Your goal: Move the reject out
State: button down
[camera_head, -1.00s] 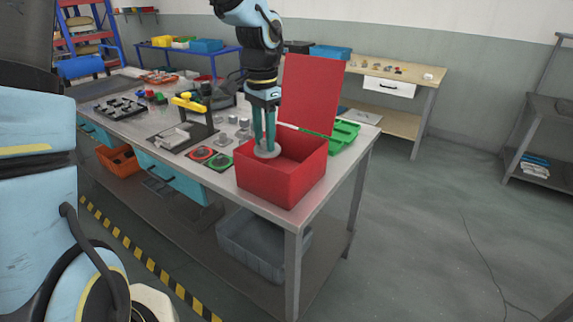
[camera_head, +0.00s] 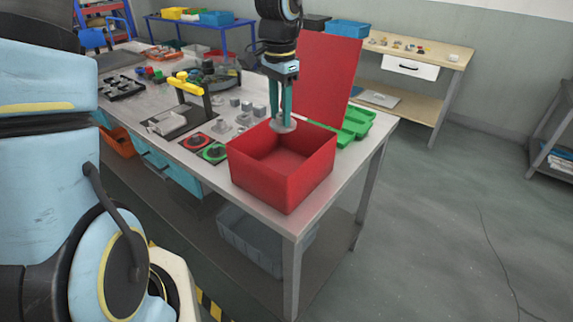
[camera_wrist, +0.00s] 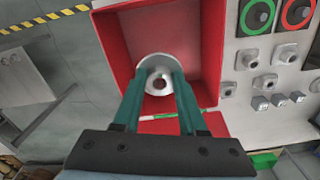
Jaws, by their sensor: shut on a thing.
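My gripper (camera_head: 281,122) points down with its fingers shut on a grey round metal part (camera_head: 284,126), a flanged disc with a central hole. The part also shows between the fingertips in the wrist view (camera_wrist: 158,73). The gripper holds it over the back part of an open red box (camera_head: 262,183), at about rim height. The red box stands on the front right corner of the workbench, with its red lid (camera_head: 326,75) raised upright at the back. The visible floor of the box is empty. In the wrist view, the fingers hide part of the box.
Left of the box are a red-ringed pad (camera_head: 197,142) and a green-ringed pad (camera_head: 214,152), each with a dark part on it. Several grey metal parts (camera_head: 243,119) stand behind them. A green tray (camera_head: 355,126) lies right of the lid. A yellow-handled fixture (camera_head: 189,85) stands further left.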

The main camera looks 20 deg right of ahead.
jog(key=shift+f+b, duration=1.55)
jog(key=shift+f, duration=0.75)
jog(key=shift+c, duration=1.9)
grip_release()
notch_tip(320, 180, up, 11)
jog(key=b, duration=0.2)
send_over(280, 128)
jog(key=w, duration=0.2)
jog(key=shift+s+d, duration=0.1)
jog(key=shift+d, duration=0.3)
